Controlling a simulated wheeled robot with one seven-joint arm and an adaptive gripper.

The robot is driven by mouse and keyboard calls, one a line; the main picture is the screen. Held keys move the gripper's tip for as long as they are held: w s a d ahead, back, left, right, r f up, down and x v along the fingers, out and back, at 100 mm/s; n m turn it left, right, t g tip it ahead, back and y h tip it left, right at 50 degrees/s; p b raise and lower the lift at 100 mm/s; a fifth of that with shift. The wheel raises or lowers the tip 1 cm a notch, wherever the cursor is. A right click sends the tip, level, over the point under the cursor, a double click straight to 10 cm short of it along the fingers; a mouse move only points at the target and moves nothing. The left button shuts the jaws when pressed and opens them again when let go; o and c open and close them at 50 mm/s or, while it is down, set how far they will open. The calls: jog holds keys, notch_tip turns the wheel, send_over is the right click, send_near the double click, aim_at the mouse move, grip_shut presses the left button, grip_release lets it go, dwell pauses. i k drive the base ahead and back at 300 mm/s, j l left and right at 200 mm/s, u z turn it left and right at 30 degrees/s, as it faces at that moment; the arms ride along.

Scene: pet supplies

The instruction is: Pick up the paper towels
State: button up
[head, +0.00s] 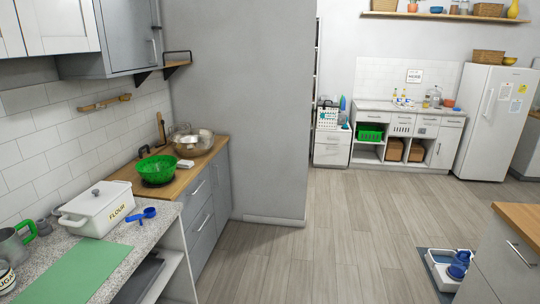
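I cannot make out paper towels for certain in the head view. A whitish shape (203,138) sits in or by a large metallic bowl (178,150) on the wooden counter at left, too small to identify. A small white block (185,164) lies on the wood near it. My gripper and arm are not in the picture.
A green colander (155,170), a white flour bin (97,208) and a blue scoop (141,216) stand along the left counter. A grey wall (240,100) juts out ahead. A white fridge (490,120) stands far right. The middle floor is clear.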

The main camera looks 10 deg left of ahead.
aim_at(183, 164)
jog(key=i+u, duration=0.15)
jog(key=i, duration=0.4)
jog(key=i+u, duration=0.2)
jog(key=i, duration=0.35)
jog(key=i+l+u, duration=0.15)
jog(key=i, duration=0.35)
jog(key=i+l+u, duration=0.15)
jog(key=i, duration=0.4)
jog(key=i+j+u, duration=0.2)
jog(key=i+u, duration=0.15)
jog(key=i, duration=0.4)
jog(key=i+u, duration=0.35)
jog(key=i, duration=0.4)
jog(key=i+l+u, duration=0.15)
jog(key=i+u, duration=0.25)
jog(key=i, duration=0.3)
